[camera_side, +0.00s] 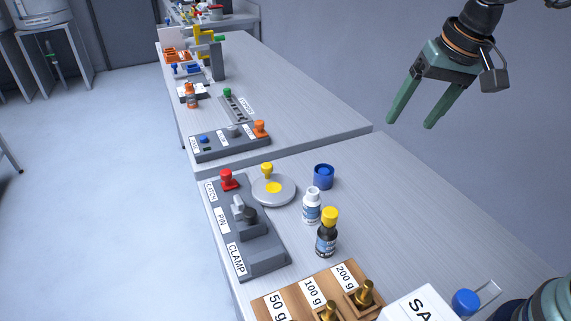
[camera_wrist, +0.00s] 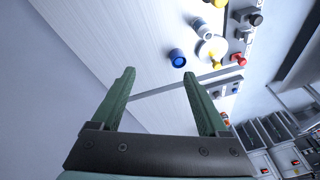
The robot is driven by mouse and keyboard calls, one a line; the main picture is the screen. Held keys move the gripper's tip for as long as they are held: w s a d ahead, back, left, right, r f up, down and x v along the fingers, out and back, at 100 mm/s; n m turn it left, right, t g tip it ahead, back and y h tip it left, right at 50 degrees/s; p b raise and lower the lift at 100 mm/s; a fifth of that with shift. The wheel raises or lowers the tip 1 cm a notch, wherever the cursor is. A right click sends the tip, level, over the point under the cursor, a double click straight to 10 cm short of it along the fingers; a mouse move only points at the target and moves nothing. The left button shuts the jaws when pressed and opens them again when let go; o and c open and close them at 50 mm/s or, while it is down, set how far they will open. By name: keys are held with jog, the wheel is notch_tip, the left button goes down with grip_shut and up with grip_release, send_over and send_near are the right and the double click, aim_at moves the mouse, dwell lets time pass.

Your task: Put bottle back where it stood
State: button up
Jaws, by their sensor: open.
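Two small bottles stand upright close together on the near bench. One is a white bottle (camera_side: 311,206) with a white cap and a label. The other is a dark bottle (camera_side: 326,240) with a yellow cap, just in front of it. In the wrist view the white bottle (camera_wrist: 200,24) is near the top, and a yellow cap (camera_wrist: 218,3) is cut off at the top edge. My gripper (camera_side: 409,122) is open and empty, high above the bench toward the right. In the wrist view its green fingers (camera_wrist: 159,75) are wide apart with nothing between them.
A blue round container (camera_side: 323,177) stands behind the bottles. A round silver plate (camera_side: 273,190) and a grey CLAMP panel (camera_side: 245,230) lie left. A wooden weight tray (camera_side: 275,302) and a white SA-marked box (camera_side: 415,305) are in front. The bench's right side is clear.

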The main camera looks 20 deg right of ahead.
jog(key=s+d+f+n+t, duration=0.1)
jog(key=s+d+n+t, duration=0.1)
jog(key=s+d+n, duration=0.2)
jog(key=shift+s+d+h, duration=0.3)
jog(key=shift+s+d, duration=0.2)
jog(key=shift+s, duration=0.8)
